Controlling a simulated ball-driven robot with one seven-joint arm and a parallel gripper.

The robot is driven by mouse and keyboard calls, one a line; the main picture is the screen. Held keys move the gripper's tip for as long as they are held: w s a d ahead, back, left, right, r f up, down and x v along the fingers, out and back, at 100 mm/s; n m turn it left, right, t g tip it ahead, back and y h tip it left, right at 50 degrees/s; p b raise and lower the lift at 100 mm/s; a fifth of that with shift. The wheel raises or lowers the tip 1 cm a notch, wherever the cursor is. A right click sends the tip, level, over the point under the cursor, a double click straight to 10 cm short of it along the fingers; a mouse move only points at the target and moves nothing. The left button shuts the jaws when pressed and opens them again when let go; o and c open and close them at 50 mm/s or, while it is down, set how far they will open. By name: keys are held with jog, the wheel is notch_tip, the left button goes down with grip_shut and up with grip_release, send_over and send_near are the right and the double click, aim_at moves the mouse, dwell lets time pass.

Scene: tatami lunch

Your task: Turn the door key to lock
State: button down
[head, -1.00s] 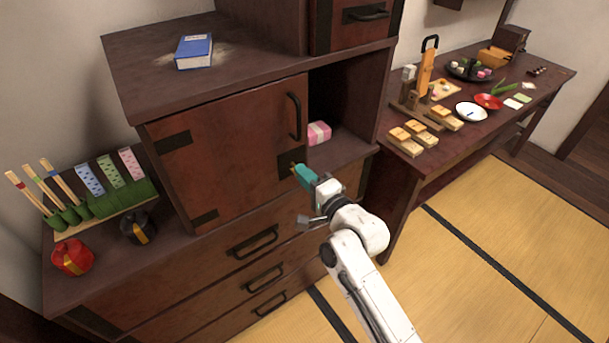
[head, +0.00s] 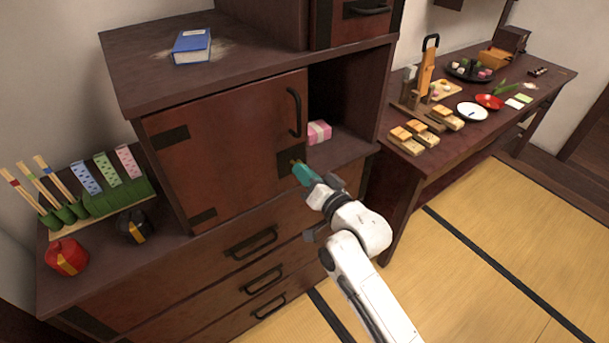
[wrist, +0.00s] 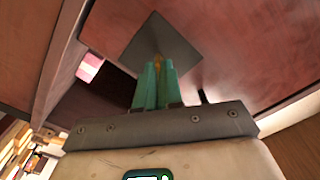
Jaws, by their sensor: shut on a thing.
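The reddish-brown cabinet door (head: 225,145) is shut, with a black handle (head: 294,112) near its right edge. A dark lock plate (head: 286,163) sits low on that edge. The small brass key (head: 294,163) sticks out of the plate; in the wrist view the key (wrist: 158,62) shows as a thin strip between my teal fingertips. My gripper (head: 303,173) is shut on the key, right in front of the lock plate (wrist: 160,45). The fingers hide most of the key, and its exact angle cannot be told.
An open compartment right of the door holds a pink box (head: 319,132). Drawers with black handles (head: 251,241) are below. A blue book (head: 192,46) lies on top. A side table (head: 420,160) with food stands at right; tatami floor (head: 480,260) is clear.

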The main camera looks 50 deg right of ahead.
jog(key=shift+f+n, duration=0.1)
jog(key=shift+n, duration=3.6)
jog(key=c, duration=1.3)
grip_release()
jog(key=b+v, duration=0.1)
jog(key=v, duration=0.9)
jog(key=shift+s, duration=0.4)
jog(key=shift+a, duration=0.1)
